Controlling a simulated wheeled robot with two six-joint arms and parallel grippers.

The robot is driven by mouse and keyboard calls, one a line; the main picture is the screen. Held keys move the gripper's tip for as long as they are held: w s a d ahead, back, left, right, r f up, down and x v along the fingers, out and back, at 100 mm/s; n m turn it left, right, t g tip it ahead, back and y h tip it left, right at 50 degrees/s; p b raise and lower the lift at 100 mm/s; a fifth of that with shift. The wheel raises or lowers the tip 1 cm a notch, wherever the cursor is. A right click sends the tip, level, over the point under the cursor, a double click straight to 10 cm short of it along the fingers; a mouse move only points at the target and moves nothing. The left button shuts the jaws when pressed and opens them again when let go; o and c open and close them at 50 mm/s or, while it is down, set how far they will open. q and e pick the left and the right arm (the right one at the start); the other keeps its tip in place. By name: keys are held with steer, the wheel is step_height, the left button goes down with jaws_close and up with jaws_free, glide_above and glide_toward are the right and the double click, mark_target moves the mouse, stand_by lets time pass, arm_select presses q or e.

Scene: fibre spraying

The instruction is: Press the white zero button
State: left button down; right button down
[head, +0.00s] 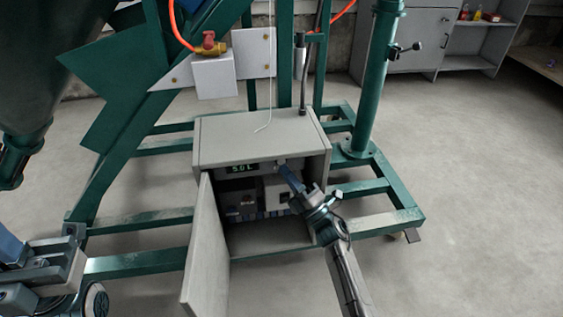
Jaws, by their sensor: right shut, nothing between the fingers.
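A grey control box (255,136) stands on the green frame with its door (203,250) swung open to the front left. A small lit display (241,168) inside, near the top, seems to read about 5.0. My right gripper (283,168) is shut and empty, reaching into the opening from the lower right. Its tip is at the upper panel, right of the display, beside a small pale spot. I cannot tell whether that spot is the white zero button, or whether the tip touches it. My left gripper (62,262) is at the lower left, away from the box; its jaws are unclear.
The green steel frame (385,185) surrounds the box, with a green post (376,80) to the right. A white valve box (213,76) with an orange hose is above. Switches and wiring fill the lower cabinet. Open floor (480,200) lies to the right.

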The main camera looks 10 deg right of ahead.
steer(key=shift+w, duration=0.4)
steer(key=shift+w, duration=0.4)
stand_by(0.5)
stand_by(0.4)
steer(key=shift+s, duration=0.85)
steer(key=s+p, duration=0.2)
steer(key=s, duration=0.3)
stand_by(0.6)
